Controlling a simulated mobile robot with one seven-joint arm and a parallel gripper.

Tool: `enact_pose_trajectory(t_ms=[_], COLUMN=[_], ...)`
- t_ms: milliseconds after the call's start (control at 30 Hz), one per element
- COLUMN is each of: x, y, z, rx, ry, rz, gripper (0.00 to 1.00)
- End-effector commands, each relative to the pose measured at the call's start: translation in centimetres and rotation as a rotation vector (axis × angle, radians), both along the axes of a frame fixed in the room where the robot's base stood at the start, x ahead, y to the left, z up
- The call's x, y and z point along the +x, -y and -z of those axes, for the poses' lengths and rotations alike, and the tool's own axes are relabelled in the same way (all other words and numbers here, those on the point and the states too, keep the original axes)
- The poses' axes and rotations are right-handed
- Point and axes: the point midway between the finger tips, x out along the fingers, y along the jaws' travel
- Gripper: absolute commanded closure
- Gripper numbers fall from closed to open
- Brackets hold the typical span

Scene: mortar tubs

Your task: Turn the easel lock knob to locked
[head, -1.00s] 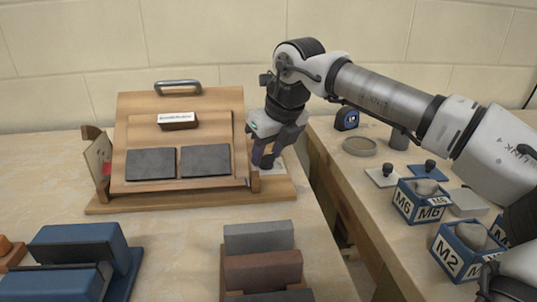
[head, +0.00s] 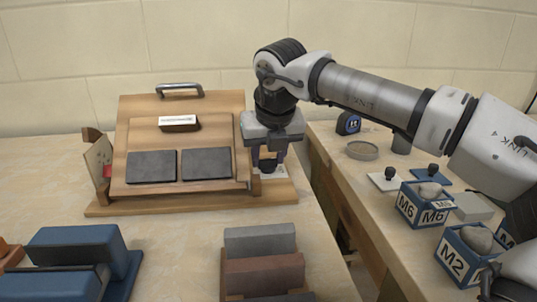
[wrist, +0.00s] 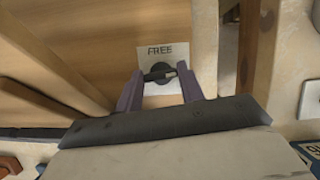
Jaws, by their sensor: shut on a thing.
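The wooden easel (head: 220,122) stands on its base board at the back of the left bench, with a metal handle on top. At its right foot is a white plate (head: 280,174). The plate also shows in the wrist view (wrist: 150,54), with the word FREE readable on it. The dark round lock knob (wrist: 161,76) sits on the plate, with a lighter mark on its bar. My gripper (head: 268,160) points down there. In the wrist view my gripper (wrist: 162,80) has its two purple fingers on either side of the knob, shut on it. Lettering below the knob is hidden.
Two dark slabs (head: 151,166) rest on the easel, and a hinged side piece (head: 99,163) is at its left. Grey and brown blocks (head: 262,270) and blue blocks (head: 75,245) lie in front. The right bench, across a gap, holds blue M6 and M2 boxes (head: 408,207).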

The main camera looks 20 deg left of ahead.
Motion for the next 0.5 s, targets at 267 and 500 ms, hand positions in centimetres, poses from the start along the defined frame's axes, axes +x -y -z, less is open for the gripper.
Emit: enact_pose_trajectory(t_ms=[267, 500], x=[-0.06, -0.08], y=[0.03, -0.06], z=[0.04, 0.02], rx=[-0.002, 0.000], ry=[-0.002, -0.002], rz=[-0.001, -0.004], gripper=[0.55, 0.40])
